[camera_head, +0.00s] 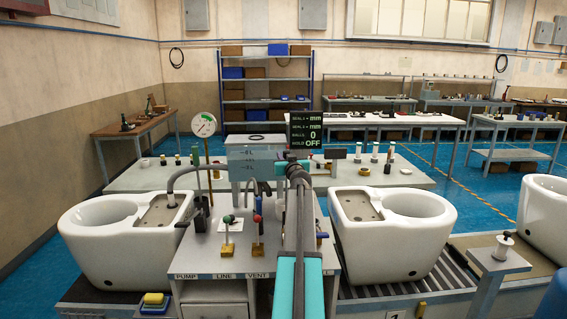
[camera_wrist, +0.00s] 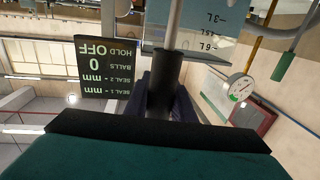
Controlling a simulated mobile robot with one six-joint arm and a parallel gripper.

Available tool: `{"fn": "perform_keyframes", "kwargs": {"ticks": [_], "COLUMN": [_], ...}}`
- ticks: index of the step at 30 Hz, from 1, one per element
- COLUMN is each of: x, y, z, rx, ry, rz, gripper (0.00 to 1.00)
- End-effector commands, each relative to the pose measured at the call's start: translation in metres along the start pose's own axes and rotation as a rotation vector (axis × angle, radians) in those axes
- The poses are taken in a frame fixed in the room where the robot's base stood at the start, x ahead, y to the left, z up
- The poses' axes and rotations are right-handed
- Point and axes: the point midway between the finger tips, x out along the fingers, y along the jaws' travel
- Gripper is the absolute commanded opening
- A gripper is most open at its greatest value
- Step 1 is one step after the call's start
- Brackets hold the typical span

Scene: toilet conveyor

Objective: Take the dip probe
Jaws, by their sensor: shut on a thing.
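In the wrist view my gripper (camera_wrist: 162,105) is shut on a dark, upright cylindrical grip (camera_wrist: 163,85) with a grey rod extending beyond it. It appears to be the dip probe, but its far end is out of view.
A round gauge (camera_head: 204,125) and a green-handled rod (camera_head: 195,161) stand left of the tank. Valves with green and red handles (camera_head: 257,218) rise from the bench. White toilets (camera_head: 120,245) (camera_head: 385,250) flank it.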

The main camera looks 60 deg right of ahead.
Motion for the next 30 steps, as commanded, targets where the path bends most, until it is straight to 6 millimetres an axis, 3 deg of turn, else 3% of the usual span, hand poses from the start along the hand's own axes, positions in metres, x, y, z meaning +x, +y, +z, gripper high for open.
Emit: {"fn": "perform_keyframes", "kwargs": {"ticks": [8,21,30], "x": [0.001,0.001,0.001], "y": [0.001,0.001,0.001], "z": [-0.041,-0.126,-0.161], "rx": [-0.001,-0.001,-0.001], "ry": [0.003,0.003,0.002], "rz": [0.001,0.001,0.002], "gripper": [0.00,0.00,0.00]}}
